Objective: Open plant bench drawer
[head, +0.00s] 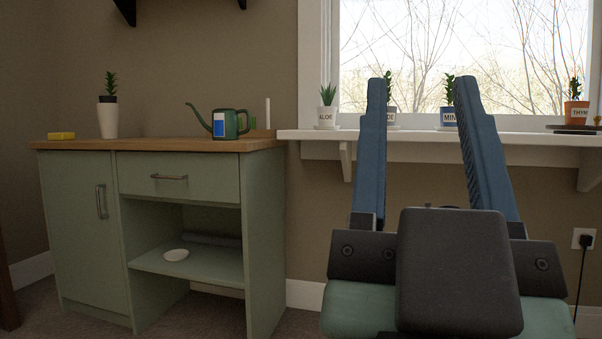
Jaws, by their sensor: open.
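The plant bench (264,235) is a green cabinet with a wooden top, standing against the wall on the left in the head view. Its drawer (210,190) is at the upper right of the bench front and looks closed, with a horizontal metal handle (169,177). My gripper (421,82) is in the right foreground, pointing up and forward. Its two blue fingers are spread apart with nothing between them. It is well to the right of the drawer and does not touch the bench.
A watering can (231,125), a white pot with a plant (107,120) and a yellow block (61,136) stand on the bench top. A cupboard door (78,215) is left of the drawer. An open shelf (215,262) below holds a small white dish (176,254). A windowsill (420,140) with potted plants juts out behind my gripper.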

